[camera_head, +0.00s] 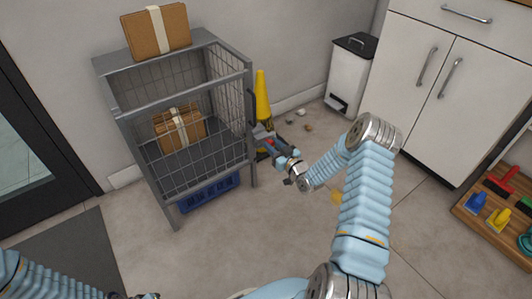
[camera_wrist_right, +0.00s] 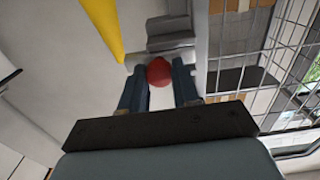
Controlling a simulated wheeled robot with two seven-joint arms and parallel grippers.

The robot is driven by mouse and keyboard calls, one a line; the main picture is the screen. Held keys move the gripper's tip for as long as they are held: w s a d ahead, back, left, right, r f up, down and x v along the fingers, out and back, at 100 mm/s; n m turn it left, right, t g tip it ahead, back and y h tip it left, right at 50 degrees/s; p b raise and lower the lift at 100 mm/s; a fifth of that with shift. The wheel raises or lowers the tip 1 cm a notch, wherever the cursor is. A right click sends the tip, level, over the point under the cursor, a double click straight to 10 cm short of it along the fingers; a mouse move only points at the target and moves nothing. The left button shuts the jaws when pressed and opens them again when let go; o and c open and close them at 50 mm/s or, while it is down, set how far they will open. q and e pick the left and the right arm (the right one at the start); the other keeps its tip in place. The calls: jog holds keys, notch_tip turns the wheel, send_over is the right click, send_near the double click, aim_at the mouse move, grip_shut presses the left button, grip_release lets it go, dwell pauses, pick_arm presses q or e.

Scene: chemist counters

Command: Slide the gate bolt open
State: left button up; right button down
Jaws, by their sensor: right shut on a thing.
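A grey wire-mesh cage cart (camera_head: 180,100) stands against the wall at the left. The bolt's red knob (camera_wrist_right: 159,72) sits between the fingertips of my right gripper (camera_wrist_right: 159,84), in front of a grey metal bolt housing (camera_wrist_right: 170,40). In the head view my right gripper (camera_head: 268,141) reaches the cage's right front edge and is shut on the knob, which shows only as a small red spot. How far the bolt is slid cannot be told. A dark end of my left arm (camera_head: 135,295) shows at the bottom edge, with its fingers cut off.
A cardboard parcel (camera_head: 156,32) lies on the cage top and another (camera_head: 180,129) is inside. A blue crate (camera_head: 209,192) is beneath. A yellow cone (camera_head: 262,98) stands close behind my right gripper. A white bin (camera_head: 350,75) and cabinets (camera_head: 440,75) are at the right.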

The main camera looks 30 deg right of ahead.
jog(key=shift+d, duration=0.5)
jog(key=c, duration=0.8)
grip_release()
jog(key=s, duration=0.9)
jog(key=s+d, duration=0.1)
jog(key=s, duration=0.3)
jog(key=shift+s+p, duration=0.35)
